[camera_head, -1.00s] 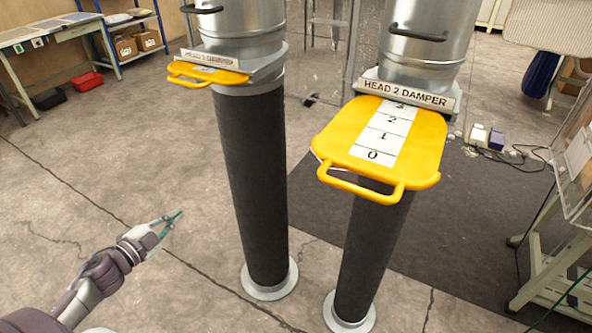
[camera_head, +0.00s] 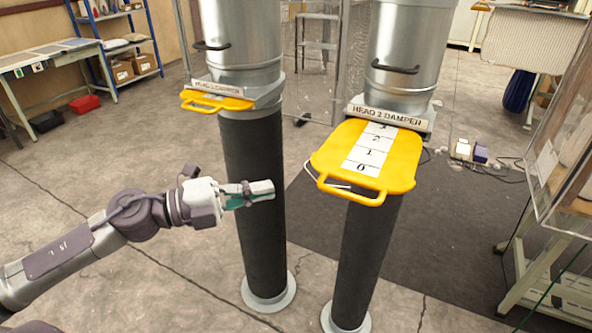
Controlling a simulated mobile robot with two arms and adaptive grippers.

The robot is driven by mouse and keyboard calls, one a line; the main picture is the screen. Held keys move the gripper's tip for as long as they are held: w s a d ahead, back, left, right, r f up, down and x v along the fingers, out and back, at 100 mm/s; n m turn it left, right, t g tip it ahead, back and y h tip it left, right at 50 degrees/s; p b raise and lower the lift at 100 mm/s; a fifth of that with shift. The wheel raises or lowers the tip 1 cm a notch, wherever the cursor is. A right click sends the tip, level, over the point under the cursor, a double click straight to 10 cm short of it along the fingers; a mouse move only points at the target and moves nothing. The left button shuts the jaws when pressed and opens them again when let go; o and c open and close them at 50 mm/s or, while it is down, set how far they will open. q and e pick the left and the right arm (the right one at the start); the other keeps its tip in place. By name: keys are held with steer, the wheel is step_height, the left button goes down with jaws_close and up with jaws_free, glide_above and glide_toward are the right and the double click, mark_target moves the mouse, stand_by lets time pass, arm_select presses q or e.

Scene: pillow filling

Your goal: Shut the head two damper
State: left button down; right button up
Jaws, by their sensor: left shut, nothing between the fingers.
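The head 2 damper is a yellow sliding plate (camera_head: 400,160) that sticks out toward me below the "HEAD 2 DAMPER" label (camera_head: 388,117). A white scale strip on it shows 0, 1, 2 and part of a 3 near the housing. Its yellow bar handle (camera_head: 352,196) is at the near edge, above a dark column. My left gripper (camera_head: 270,190) is shut and empty. It appears in front of the left dark column, left of the handle and a little apart from it. My right gripper is not in view.
The head 1 damper (camera_head: 217,102) on the left column (camera_head: 255,200) shows only a short yellow end with its handle. A bench frame with a clear panel (camera_head: 565,130) stands at the right. Cables and small boxes (camera_head: 470,151) lie on the floor behind.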

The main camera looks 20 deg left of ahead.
mark_target(315, 170)
arm_select(q)
steer(key=w+d+p, duration=0.1)
steer(key=w, duration=0.1)
steer(key=w+d+p, duration=0.1)
steer(key=w, duration=0.1)
steer(key=w+d+p, duration=0.1)
steer(key=w, duration=0.1)
steer(key=shift+w+d+r, duration=0.2)
steer(key=shift+d, duration=0.05)
steer(key=shift+w+f+p, duration=0.2)
steer(key=shift+w+p, duration=0.1)
steer(key=shift+w, duration=0.15)
